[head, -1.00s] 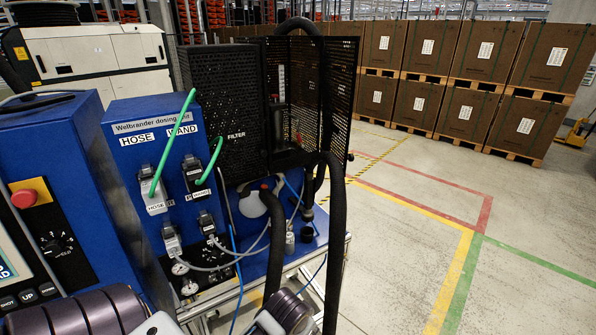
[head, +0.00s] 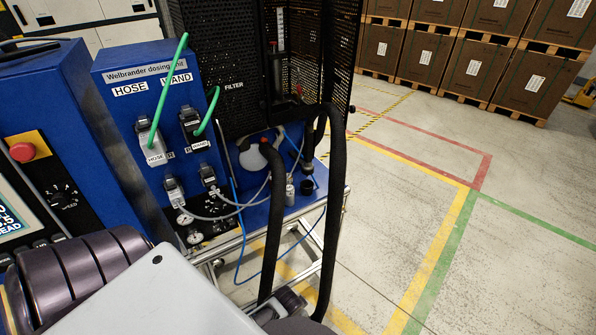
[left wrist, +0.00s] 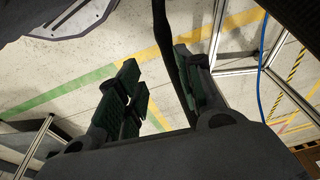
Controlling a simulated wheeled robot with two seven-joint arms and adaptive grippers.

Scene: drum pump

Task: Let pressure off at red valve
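A small red part (head: 264,141), which may be the red valve, shows on top of a rounded white vessel (head: 250,158) behind the thick black hose (head: 272,225). Its shape is too small to make out. My left gripper's fingers (left wrist: 160,85) are apart in the left wrist view, with nothing clearly held. A black hose (left wrist: 163,35) runs down close beside the right-hand finger there, in front of or behind it I cannot tell. In the head view my left arm crosses the bottom edge and its fingertips are not clear. My right gripper is not in view.
The blue dosing unit (head: 115,95) carries green hoses, plugs and gauges (head: 194,238). A red button (head: 21,151) sits on the control panel at left. A black perforated guard (head: 225,50) stands behind. A metal frame (head: 335,220) edges the bench. Floor at right is open.

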